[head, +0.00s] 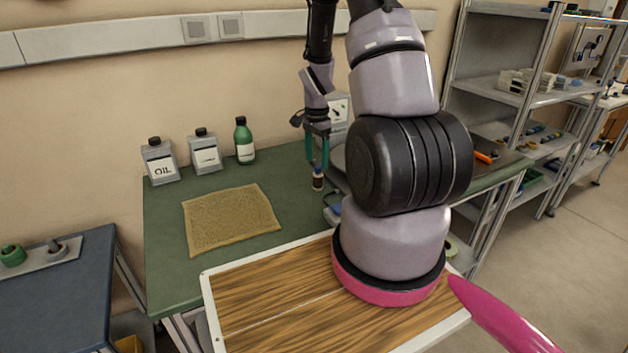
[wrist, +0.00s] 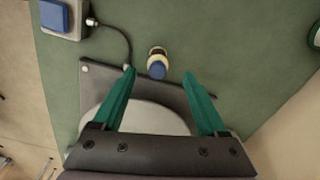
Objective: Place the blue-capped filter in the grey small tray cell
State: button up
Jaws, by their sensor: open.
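The blue-capped filter (head: 318,180) is a small upright piece on the green worktop. In the wrist view its blue cap (wrist: 157,70) and a cream ring below it show between the fingertips. My gripper (head: 318,158) has two green fingers pointing down and is above the filter. In the wrist view the fingers (wrist: 159,75) are spread apart with nothing held; I cannot tell how far above the cap they are. A grey holder (head: 68,257) on the blue table at left carries a green round piece and a grey one; I cannot tell whether it is the small tray.
A tan mat (head: 230,218) lies on the worktop. Two grey cans (head: 160,162) and a green bottle (head: 244,142) stand at the wall. A grey box with a blue button (wrist: 68,17) and a cable are near the filter. Shelves (head: 520,92) stand at right.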

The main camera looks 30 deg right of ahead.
aim_at(318, 167)
notch_tip(318, 167, down, 7)
jog(key=shift+s+d+r, duration=0.15)
jog(key=shift+r, duration=0.05)
jog(key=shift+c, duration=0.3)
grip_shut()
